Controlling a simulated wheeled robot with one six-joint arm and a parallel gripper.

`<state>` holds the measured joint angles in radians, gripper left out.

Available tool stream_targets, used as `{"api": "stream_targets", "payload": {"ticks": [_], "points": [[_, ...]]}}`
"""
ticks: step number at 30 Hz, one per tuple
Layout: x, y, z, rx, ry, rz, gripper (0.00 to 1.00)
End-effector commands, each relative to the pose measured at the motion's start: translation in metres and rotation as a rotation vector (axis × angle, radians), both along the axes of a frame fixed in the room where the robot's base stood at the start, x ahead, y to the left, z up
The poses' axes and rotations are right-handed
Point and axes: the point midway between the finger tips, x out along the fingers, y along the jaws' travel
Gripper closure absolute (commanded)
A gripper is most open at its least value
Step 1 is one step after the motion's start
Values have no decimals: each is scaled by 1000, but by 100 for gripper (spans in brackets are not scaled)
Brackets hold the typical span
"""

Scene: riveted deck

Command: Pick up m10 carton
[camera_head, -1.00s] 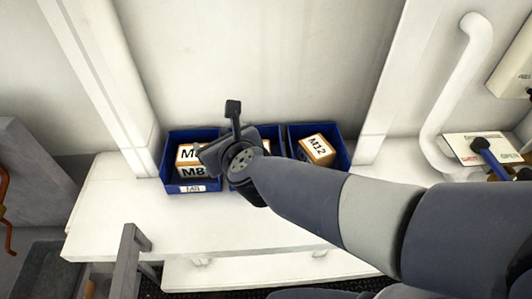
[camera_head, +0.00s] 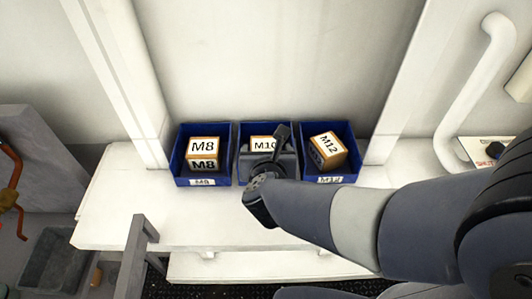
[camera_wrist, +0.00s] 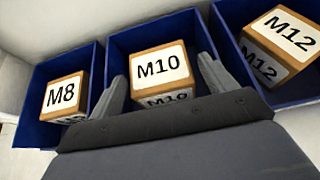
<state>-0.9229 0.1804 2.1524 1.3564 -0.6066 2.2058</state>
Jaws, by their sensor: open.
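The M10 carton (camera_wrist: 162,68) is an orange-brown box with white labels in the middle blue bin (camera_wrist: 118,44). In the head view the carton (camera_head: 262,144) is partly hidden behind my gripper (camera_head: 280,140). In the wrist view my gripper (camera_wrist: 162,90) is open, with one finger to each side of the carton's near part. The fingers look apart from the carton; I cannot tell how far above it they are.
The M8 carton (camera_head: 203,148) sits in the left blue bin (camera_head: 178,165), and the tilted M12 carton (camera_head: 327,150) in the right blue bin (camera_head: 352,160). The bins stand close together on a white shelf (camera_head: 120,215) against the wall. The shelf front is clear.

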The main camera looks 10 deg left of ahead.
Motion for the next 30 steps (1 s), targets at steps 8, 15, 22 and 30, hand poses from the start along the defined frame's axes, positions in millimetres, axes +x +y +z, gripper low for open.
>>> {"api": "stream_targets", "payload": {"ticks": [8, 15, 22, 30], "points": [[22, 6, -12, -4, 2, 0, 21], [42, 12, -23, -1, 0, 0, 21], [45, 13, -24, 0, 0, 1, 21], [44, 13, -24, 0, 0, 1, 37]]}}
